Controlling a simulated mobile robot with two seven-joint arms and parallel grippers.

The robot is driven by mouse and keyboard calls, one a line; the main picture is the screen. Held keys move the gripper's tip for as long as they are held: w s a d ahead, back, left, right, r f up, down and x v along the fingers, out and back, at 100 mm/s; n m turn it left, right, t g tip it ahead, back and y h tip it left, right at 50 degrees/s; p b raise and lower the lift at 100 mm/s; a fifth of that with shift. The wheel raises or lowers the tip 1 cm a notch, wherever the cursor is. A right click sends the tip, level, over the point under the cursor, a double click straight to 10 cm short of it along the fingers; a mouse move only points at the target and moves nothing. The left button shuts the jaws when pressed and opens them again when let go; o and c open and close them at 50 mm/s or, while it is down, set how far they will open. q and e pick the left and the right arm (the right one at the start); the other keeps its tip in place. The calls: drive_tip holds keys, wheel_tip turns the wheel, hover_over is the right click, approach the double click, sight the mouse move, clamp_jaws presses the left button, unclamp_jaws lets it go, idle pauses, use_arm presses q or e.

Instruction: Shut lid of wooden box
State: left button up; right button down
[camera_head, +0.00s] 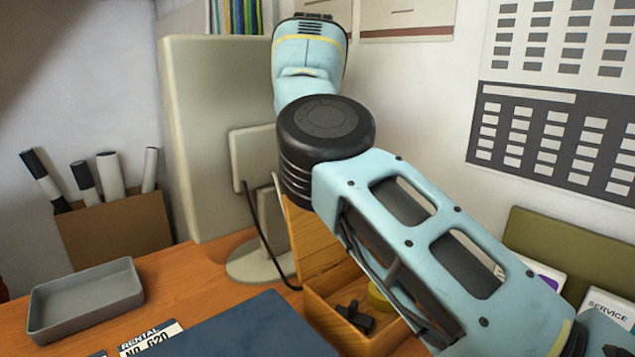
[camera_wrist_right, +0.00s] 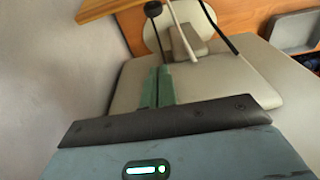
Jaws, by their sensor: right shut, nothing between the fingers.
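The wooden box (camera_head: 320,312) stands on the bench at the lower middle of the head view, partly hidden by my right arm. Its lid (camera_head: 312,240) stands raised at the back of the box, so the box is open. A black object and a yellow round item lie inside. A pale wooden edge (camera_wrist_right: 108,8) at the top of the right wrist view may be the lid. My right gripper (camera_wrist_right: 160,74) shows there with its green fingers together and empty, in front of the monitor's back. The head view does not show its fingers. My left gripper is in neither view.
The monitor (camera_head: 212,130) stands on its foot left of the box, with a hanging cable. A grey tray (camera_head: 85,305), a dark blue flat item (camera_head: 235,335) and a carton of rolls (camera_head: 115,228) are at left. Cards and an olive panel (camera_head: 565,250) are at right.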

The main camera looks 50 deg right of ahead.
wheel_tip(320, 180, down, 9)
drive_tip(key=s+p, duration=0.1)
drive_tip(key=s, duration=0.1)
drive_tip(key=shift+s+a, duration=0.2)
drive_tip(key=shift+s, duration=0.15)
drive_tip(key=shift+r, duration=0.1)
idle(0.4)
